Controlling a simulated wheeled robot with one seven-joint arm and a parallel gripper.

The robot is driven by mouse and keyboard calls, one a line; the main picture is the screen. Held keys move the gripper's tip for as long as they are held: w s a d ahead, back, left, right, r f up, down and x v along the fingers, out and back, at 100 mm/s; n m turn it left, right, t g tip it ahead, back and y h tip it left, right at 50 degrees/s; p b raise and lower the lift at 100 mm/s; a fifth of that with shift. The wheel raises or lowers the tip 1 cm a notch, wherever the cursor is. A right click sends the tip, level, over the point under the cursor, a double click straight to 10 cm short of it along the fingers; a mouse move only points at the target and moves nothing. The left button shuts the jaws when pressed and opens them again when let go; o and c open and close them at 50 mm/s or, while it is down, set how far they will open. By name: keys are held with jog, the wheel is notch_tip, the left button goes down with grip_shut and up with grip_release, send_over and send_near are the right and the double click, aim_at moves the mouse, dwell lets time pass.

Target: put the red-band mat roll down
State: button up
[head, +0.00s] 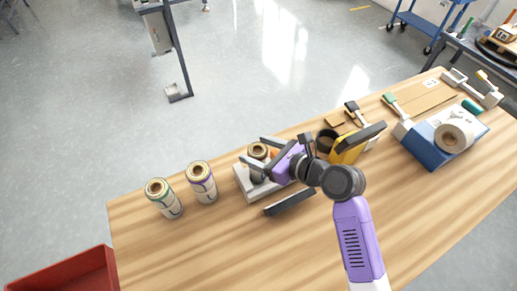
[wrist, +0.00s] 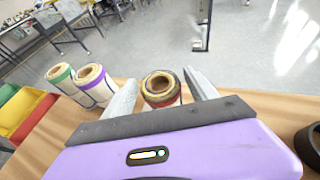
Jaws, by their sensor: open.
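The red-band mat roll (wrist: 160,92) stands upright between the fingers of my gripper (wrist: 163,84) in the wrist view.
A green-band roll (head: 162,198) and a purple-band roll (head: 202,184) stand upright to the left. A red bin (head: 75,272) is at the lower left. A yellow holder (head: 348,148) and a blue machine (head: 425,145) are to the right. The front table is clear.

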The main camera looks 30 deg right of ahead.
jog(key=shift+r, duration=0.1)
jog(key=shift+s+d+r, duration=0.1)
jog(key=shift+s, duration=0.1)
jog(key=v, duration=1.1)
jog(key=shift+s+b, duration=0.25)
jog(key=shift+b, duration=0.1)
jog(key=s+a+f+n+h, duration=0.1)
jog(key=s+f+n+h, duration=0.55)
jog(key=s+n, duration=0.7)
jog(key=s+a+r+n+t, duration=0.1)
jog(key=s+r+n, duration=0.2)
jog(key=n, duration=0.6)
jog(key=s+a+r+n+t+y, duration=0.1)
jog(key=s+r+n, duration=0.3)
jog(key=s+n, duration=0.4)
jog(key=shift+a+r+n, duration=0.25)
jog(key=shift+a+n, duration=0.3)
